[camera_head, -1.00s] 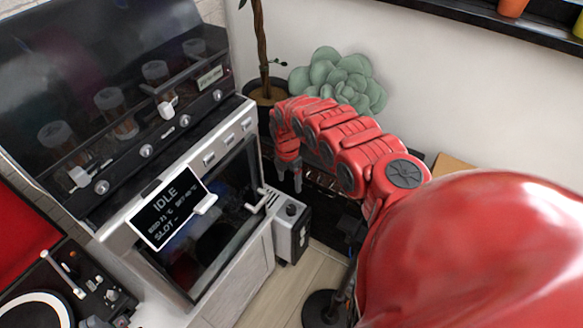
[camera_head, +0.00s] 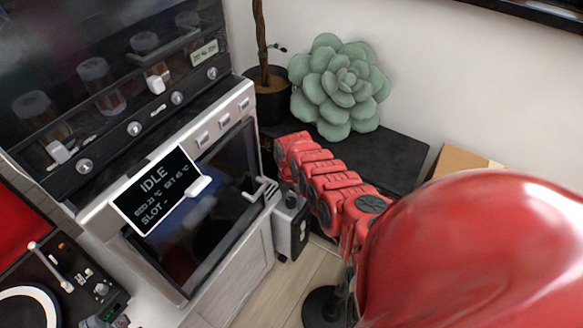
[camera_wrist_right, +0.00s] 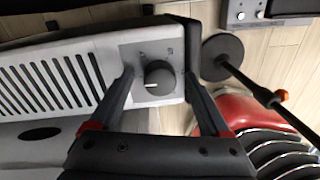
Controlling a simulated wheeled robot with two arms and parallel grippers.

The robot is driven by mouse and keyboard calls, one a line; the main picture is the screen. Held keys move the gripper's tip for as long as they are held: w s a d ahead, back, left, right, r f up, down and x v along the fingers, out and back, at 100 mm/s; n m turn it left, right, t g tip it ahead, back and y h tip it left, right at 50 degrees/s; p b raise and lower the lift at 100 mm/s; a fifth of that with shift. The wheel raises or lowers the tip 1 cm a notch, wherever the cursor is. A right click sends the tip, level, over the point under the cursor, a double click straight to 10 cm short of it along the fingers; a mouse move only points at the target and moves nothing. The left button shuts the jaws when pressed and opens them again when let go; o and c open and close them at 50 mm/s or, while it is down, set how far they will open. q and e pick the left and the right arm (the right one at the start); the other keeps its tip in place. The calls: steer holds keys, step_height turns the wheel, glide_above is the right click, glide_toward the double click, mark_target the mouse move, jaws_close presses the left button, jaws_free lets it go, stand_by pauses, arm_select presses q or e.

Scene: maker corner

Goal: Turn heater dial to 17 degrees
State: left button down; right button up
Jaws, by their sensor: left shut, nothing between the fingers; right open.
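The heater (camera_head: 290,228) is a small light grey box standing low beside the oven-like machine in the head view. In the right wrist view the heater (camera_wrist_right: 42,70) shows a slotted grille, and its dark round dial (camera_wrist_right: 160,77) sits on a grey panel. A white mark on the dial points left in that view. The degree marks are too small to read. My right gripper (camera_wrist_right: 158,80) is open, with one finger on each side of the dial; I cannot tell whether they touch it. My left gripper is not in view.
The machine's screen (camera_head: 157,190) reads IDLE. A green succulent (camera_head: 338,86) stands on a black cabinet (camera_head: 385,155) behind my right arm. A black stand base (camera_wrist_right: 222,57) with a pole is close beside the heater. Wooden floor (camera_head: 305,277) is open in front.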

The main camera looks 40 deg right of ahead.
steer(key=shift+c, duration=0.3)
jaws_close()
steer(key=shift+r, duration=0.1)
steer(key=m+p, duration=0.1)
steer(key=m, duration=0.4)
steer(key=shift+s+m, duration=0.1)
steer(key=shift+m, duration=0.2)
steer(key=m, duration=0.5)
steer(key=shift+d+m+y+p, duration=0.1)
steer(key=shift+m+y+p, duration=0.2)
steer(key=shift+m+p, duration=0.1)
steer(key=shift+m, duration=0.3)
steer(key=shift+o, duration=0.3)
jaws_free()
